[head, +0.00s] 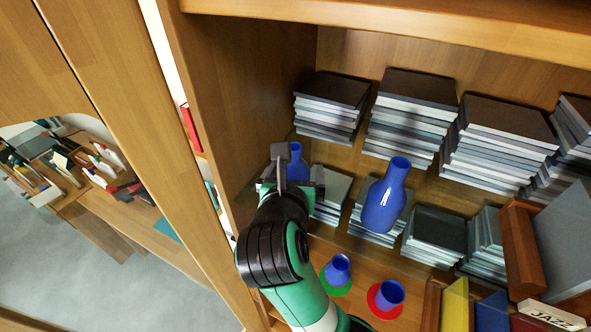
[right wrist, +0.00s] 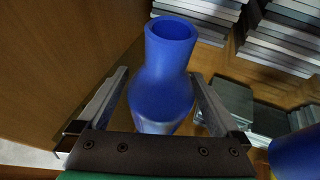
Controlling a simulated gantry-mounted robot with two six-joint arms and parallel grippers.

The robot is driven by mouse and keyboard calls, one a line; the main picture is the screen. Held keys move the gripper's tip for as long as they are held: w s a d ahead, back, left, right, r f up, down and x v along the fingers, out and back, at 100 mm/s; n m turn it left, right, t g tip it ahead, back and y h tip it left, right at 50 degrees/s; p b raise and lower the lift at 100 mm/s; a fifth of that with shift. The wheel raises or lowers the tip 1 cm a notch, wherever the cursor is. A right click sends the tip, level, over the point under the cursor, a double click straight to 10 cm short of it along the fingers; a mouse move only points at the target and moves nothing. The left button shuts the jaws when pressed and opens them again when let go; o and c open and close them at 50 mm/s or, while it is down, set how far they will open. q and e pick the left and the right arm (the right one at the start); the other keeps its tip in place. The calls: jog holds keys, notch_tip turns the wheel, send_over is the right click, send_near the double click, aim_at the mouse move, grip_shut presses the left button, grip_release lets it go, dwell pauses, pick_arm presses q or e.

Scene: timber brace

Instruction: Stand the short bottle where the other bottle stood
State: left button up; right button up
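In the head view a blue bottle (head: 296,152) is at the left of the shelf, mostly hidden behind my right gripper (head: 289,184). In the right wrist view this bottle (right wrist: 162,92) is between the two fingers, neck up, with a narrow gap on each side. My right gripper (right wrist: 160,78) is open around it. A second blue bottle (head: 385,197) with a narrow neck is to its right in the head view; part of it shows at the right edge of the right wrist view (right wrist: 297,152). I cannot tell what its base rests on. My left gripper is out of view.
Dark book stacks (head: 411,112) line the back, with lower stacks (head: 436,233) in front. A blue cup (head: 338,268) is on a green disc (head: 336,288), another (head: 390,293) on a red disc (head: 376,306). A wooden side wall (head: 250,85) rises close left of the gripper.

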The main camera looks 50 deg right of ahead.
jog(key=shift+r, duration=0.1)
jog(key=shift+s+a+r, duration=0.1)
jog(key=shift+a+r, duration=0.05)
jog(key=b+v, duration=0.1)
jog(key=v, duration=1)
jog(key=shift+s+a+b, duration=0.25)
jog(key=shift+b, duration=0.15)
jog(key=shift+r, duration=0.1)
